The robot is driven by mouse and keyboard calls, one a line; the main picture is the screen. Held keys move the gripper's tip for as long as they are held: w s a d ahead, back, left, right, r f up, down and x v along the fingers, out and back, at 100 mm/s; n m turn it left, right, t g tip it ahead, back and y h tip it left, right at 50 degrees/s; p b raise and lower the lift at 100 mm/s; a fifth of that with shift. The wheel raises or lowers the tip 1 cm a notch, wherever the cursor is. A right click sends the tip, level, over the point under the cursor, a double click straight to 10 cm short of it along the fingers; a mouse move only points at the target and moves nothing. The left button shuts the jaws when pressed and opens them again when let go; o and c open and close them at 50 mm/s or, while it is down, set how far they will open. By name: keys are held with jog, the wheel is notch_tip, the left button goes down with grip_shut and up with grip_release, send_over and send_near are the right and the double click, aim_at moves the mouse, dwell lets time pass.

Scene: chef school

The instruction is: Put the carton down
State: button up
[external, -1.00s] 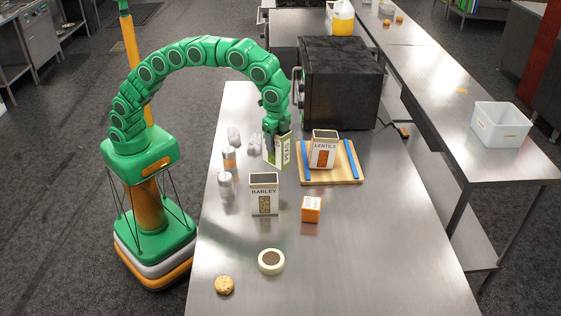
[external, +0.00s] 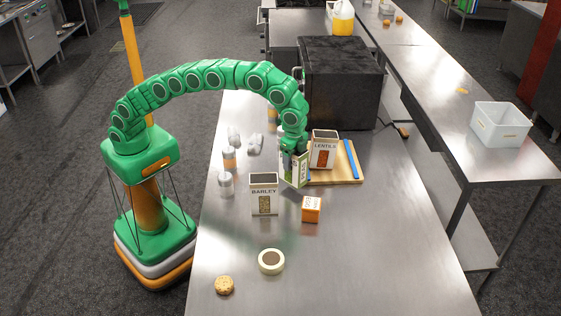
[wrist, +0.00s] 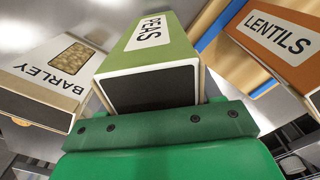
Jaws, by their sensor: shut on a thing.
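A green and white carton labelled PEAS (wrist: 150,50) is in my gripper (external: 292,152), which is shut on it. In the external view the carton (external: 294,171) hangs tilted below my gripper, in front of the left part of a wooden board (external: 335,181). Whether its lower end touches the table or the board I cannot tell. The wrist view shows the carton's dark top close to my gripper's green body. The fingertips themselves are mostly hidden.
A LENTILS carton (external: 324,148) stands on the board with blue strips. A BARLEY carton (external: 264,196) stands to the left, an orange box (external: 311,209) in front. Shakers (external: 226,183), tape (external: 271,262) and a cookie (external: 224,285) are on the table. A black oven (external: 340,85) stands behind. The front right is clear.

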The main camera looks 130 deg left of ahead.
jog(key=shift+w, duration=0.1)
jog(key=shift+w+a+f, duration=0.1)
jog(key=shift+w+f, duration=0.05)
jog(key=shift+f, duration=1.55)
jog(key=shift+f, duration=0.15)
jog(key=o, duration=1.5)
notch_tip(320, 180, up, 11)
jog(key=shift+r, duration=0.6)
